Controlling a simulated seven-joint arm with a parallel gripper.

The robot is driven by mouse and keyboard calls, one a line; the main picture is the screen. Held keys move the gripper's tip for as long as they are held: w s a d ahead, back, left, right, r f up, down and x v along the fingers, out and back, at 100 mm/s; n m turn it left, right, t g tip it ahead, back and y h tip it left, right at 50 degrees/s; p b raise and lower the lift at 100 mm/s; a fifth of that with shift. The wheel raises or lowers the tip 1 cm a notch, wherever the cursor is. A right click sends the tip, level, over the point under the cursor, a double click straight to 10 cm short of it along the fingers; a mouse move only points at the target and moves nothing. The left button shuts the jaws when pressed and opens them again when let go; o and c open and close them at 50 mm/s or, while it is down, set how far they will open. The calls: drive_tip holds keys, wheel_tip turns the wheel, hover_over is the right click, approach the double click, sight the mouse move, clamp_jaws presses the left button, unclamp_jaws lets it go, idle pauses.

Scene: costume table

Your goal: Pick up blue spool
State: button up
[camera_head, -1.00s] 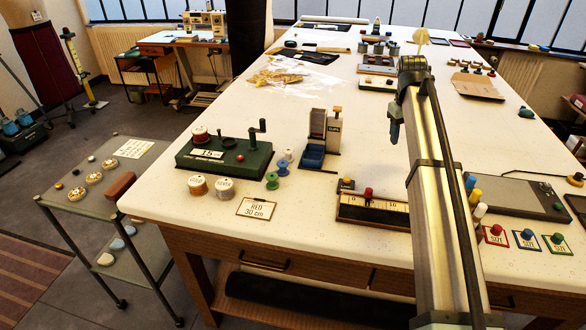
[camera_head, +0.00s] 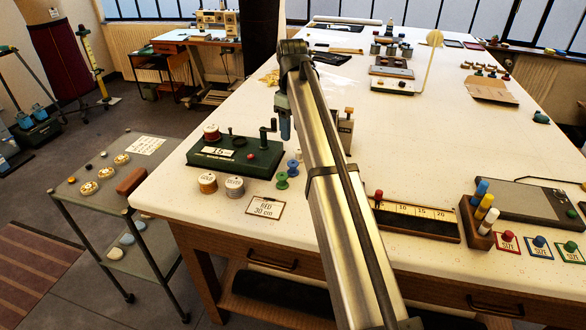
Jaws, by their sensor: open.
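The small blue spool (camera_head: 293,168) stands upright on the white table, just behind and right of the green spool (camera_head: 282,180). Both are near the right end of the dark green winding machine (camera_head: 235,156). My arm reaches up from the bottom of the picture, its long metal link just right of the blue spool in the picture. A blue-grey part of my arm hangs above and behind the spools in the picture. My gripper's fingers cannot be made out; they seem hidden behind my own arm.
Gold and silver thread spools (camera_head: 207,183) and a "RED 30 cm" card (camera_head: 266,206) lie in front of the machine. A clips dispenser (camera_head: 344,131) is partly behind my arm. A measuring block (camera_head: 415,217) and a marker rack (camera_head: 478,221) stand to the right.

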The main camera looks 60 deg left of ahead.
sight(293, 163)
wheel_tip(293, 163, down, 13)
drive_tip(key=shift+w+d+r, duration=0.1)
idle(0.6)
drive_tip(key=shift+c, duration=0.2)
drive_tip(key=c, duration=0.8)
